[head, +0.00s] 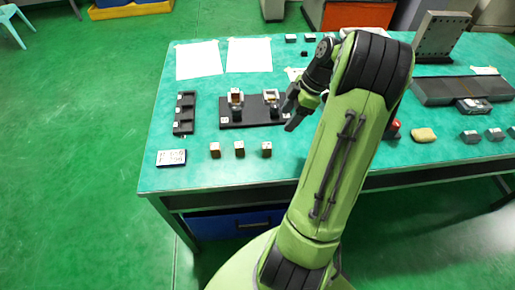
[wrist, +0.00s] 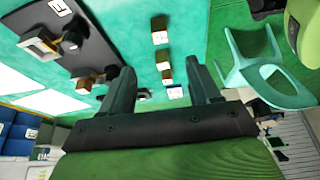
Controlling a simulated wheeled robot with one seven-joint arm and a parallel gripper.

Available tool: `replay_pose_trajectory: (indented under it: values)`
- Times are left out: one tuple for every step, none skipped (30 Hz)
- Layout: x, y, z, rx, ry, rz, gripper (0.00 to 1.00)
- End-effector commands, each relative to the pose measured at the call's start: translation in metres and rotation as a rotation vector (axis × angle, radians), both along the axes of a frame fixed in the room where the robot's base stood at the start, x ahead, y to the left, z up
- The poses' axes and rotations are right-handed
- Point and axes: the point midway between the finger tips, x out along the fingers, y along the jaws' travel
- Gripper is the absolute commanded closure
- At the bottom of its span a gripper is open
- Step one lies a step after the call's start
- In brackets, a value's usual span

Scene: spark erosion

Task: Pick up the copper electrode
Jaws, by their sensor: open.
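Three small brownish blocks stand in a row near the table's front edge: a left block (head: 215,150), a middle block (head: 239,149) and a right block (head: 266,149). They also show in the wrist view, where one block (wrist: 159,31) lies beyond the fingertips and the others line up between the fingers. Their tops look coppery or tan, but I cannot tell which is the copper electrode. My gripper (head: 290,114) is open and empty above the table, right of the black plate and behind the right block. Its two fingers also show in the wrist view (wrist: 160,68).
A black plate (head: 251,124) with two upright holders (head: 236,104) stands behind the blocks. A black tray (head: 184,114) and a labelled plate (head: 171,158) are at left. A yellow sponge (head: 424,135) and a red button (head: 396,125) are at right. White sheets (head: 199,60) lie behind.

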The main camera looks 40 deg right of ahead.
Motion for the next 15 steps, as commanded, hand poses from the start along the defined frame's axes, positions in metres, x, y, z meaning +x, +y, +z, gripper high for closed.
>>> replay_pose_trajectory:
  values:
    - [0.003,0.006,-0.015,0.003,0.002,0.004,0.38]
    - [0.005,0.008,-0.022,0.004,0.004,0.005,0.38]
    - [0.007,0.012,-0.032,0.005,0.005,0.003,0.38]
    - [0.009,0.014,-0.039,0.004,0.003,0.003,0.38]
    - [0.011,0.016,-0.046,0.004,0.005,0.004,0.38]
    - [0.014,0.019,-0.056,0.004,0.003,0.003,0.38]
    - [0.015,0.021,-0.062,0.004,0.005,0.001,0.38]
    - [0.016,0.023,-0.068,0.003,0.005,0.001,0.38]
    - [0.019,0.025,-0.075,0.003,0.004,0.001,0.38]
    - [0.02,0.027,-0.079,0.002,0.004,0.001,0.38]
    - [0.021,0.028,-0.082,0.001,0.004,0.002,0.38]
    - [0.022,0.029,-0.085,0.001,0.003,0.001,0.38]
    - [0.022,0.03,-0.087,0.001,0.003,0.0,0.38]
    - [0.023,0.031,-0.091,0.002,0.004,0.001,0.38]
    - [0.024,0.032,-0.097,0.002,0.004,0.0,0.38]
